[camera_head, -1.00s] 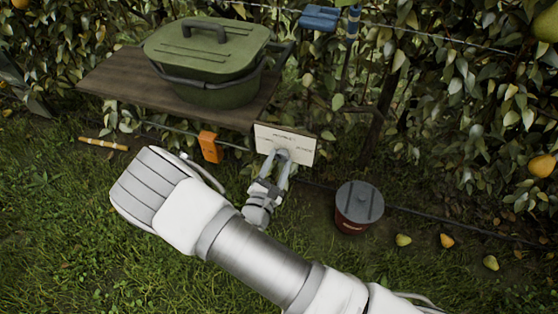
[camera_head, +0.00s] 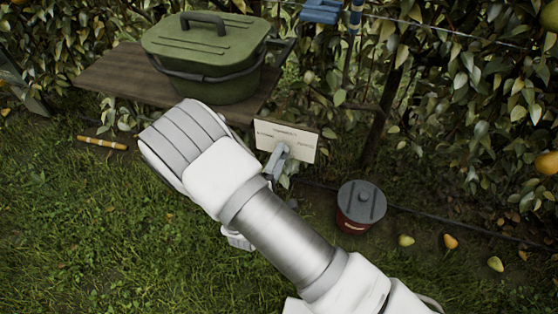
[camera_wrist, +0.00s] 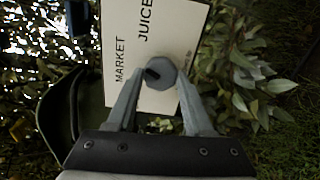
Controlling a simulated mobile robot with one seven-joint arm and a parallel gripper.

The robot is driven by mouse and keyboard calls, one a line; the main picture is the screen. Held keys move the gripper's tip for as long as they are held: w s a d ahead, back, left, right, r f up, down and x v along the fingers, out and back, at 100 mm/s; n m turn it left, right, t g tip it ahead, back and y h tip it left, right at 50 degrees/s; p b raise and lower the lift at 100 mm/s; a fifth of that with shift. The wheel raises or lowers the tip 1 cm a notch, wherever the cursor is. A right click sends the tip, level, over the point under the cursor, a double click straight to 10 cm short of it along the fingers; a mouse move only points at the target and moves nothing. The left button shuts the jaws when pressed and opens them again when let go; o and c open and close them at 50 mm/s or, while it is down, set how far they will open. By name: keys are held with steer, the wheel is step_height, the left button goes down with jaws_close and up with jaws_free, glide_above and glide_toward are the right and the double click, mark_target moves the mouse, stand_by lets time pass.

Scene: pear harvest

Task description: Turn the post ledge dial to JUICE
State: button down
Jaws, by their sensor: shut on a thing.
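The pale sign plate (camera_head: 298,147) of the dial hangs at the ledge's right end. In the wrist view the plate (camera_wrist: 180,25) shows MARKET and JUICE, turned sideways. The grey faceted dial (camera_wrist: 165,75) sits in front of it, with a dark mark on its left side. My gripper (camera_wrist: 158,82) has a finger on each side of the dial and is shut on it. In the head view my gripper (camera_head: 277,158) reaches the plate almost edge-on, and the dial's setting cannot be read there.
A green lidded cooker (camera_head: 205,60) stands on the wooden ledge (camera_head: 110,80), left of the plate. A grey-lidded red bucket (camera_head: 360,207) and several pears (camera_head: 405,240) lie to the right on the grass. Leaves and wires crowd behind the plate.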

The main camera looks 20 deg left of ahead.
steer(key=shift+m+b, duration=3.1)
steer(key=shift+m, duration=0.4)
steer(key=shift+c, duration=1.4)
jaws_free()
steer(key=s+a+p, duration=0.1)
steer(key=s+p, duration=0.1)
steer(key=s, duration=1.5)
steer(key=shift+s+a, duration=0.2)
steer(key=shift+r, duration=0.1)
